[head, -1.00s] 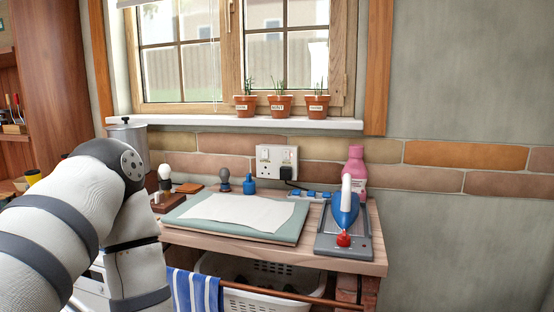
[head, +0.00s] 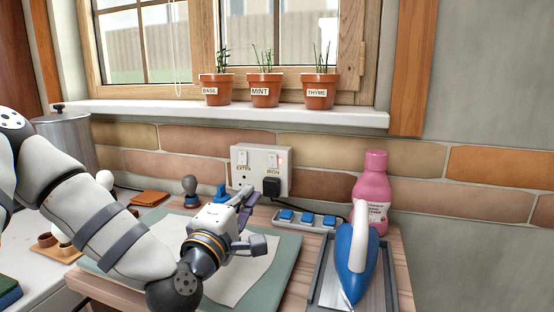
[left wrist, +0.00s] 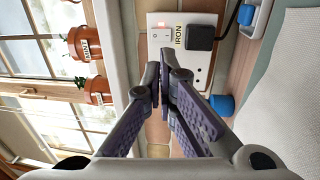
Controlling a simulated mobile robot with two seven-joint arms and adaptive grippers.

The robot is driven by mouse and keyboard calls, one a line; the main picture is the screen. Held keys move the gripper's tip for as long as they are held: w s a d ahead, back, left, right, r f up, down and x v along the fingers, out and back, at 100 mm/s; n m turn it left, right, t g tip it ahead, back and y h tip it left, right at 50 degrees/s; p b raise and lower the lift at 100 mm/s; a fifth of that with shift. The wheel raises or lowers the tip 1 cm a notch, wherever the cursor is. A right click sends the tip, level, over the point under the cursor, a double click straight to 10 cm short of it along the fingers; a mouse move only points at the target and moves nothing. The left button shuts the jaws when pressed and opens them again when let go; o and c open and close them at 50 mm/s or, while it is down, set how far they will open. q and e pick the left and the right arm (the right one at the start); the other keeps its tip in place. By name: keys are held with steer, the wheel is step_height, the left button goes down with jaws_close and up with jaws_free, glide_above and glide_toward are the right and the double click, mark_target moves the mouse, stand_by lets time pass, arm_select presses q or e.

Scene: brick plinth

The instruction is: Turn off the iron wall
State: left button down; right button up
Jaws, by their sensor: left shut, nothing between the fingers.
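The white wall socket plate (head: 247,177) has two switches marked EXTRA and IRON. The IRON switch (head: 272,161) is on the right half, above a black plug (head: 271,187). In the left wrist view the IRON switch (left wrist: 156,38) has a lit red light beside it, and the black plug (left wrist: 200,37) sits in its socket. My left gripper (head: 248,192) is shut and empty, in front of the lower plate. In the left wrist view its closed fingertips (left wrist: 158,82) appear near the plate, apart from the switch. The right gripper is out of view.
A blue iron (head: 354,265) stands on a grey tray at right, with a pink bottle (head: 371,192) behind. A power strip (head: 303,219) lies under the plate. Potted herbs (head: 264,89) line the sill above. A pale sheet (head: 235,289) lies on the green mat.

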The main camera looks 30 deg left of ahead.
mark_target(272, 159)
arm_select(q)
steer(key=b+x, duration=0.1)
steer(key=x, duration=1.2)
steer(key=shift+w+r, duration=0.15)
steer(key=shift+w, duration=0.05)
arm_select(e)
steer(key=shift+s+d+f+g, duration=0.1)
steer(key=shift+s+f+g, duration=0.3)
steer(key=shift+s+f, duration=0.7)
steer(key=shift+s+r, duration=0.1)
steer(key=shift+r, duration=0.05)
